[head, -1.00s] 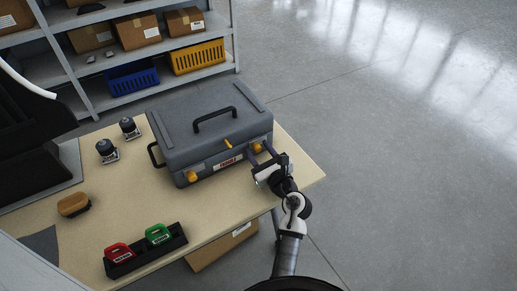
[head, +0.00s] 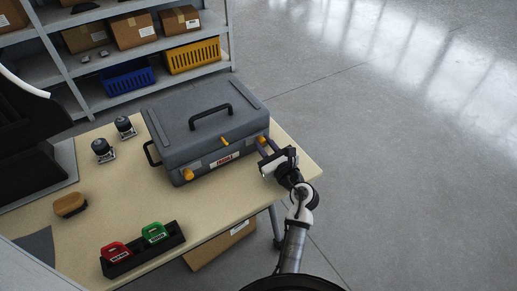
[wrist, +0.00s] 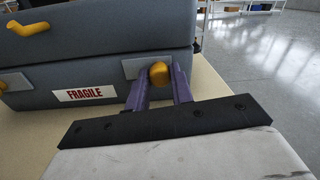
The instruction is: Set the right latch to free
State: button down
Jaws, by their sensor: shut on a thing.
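A grey case (head: 175,115) lies closed on the table, with a black handle on its lid. In the head view my gripper (head: 265,148) reaches the case's front right corner. The left latch (head: 187,174) is a yellow knob at the front left. A yellow lever (head: 224,141) sits between them.
A FRAGILE label (wrist: 84,94) is on the case front. On the table (head: 210,212) are two dark knobbed devices, a brown brush (head: 70,205) and a black tray (head: 175,239) with red and green pieces. Shelves (head: 75,72) stand behind; floor at right is clear.

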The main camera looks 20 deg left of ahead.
jog(key=c, duration=1.2)
grip_release()
jog(key=shift+w+d, duration=0.15)
jog(key=shift+w, duration=0.1)
jog(key=b+v, duration=0.3)
jog(key=v, duration=1.1)
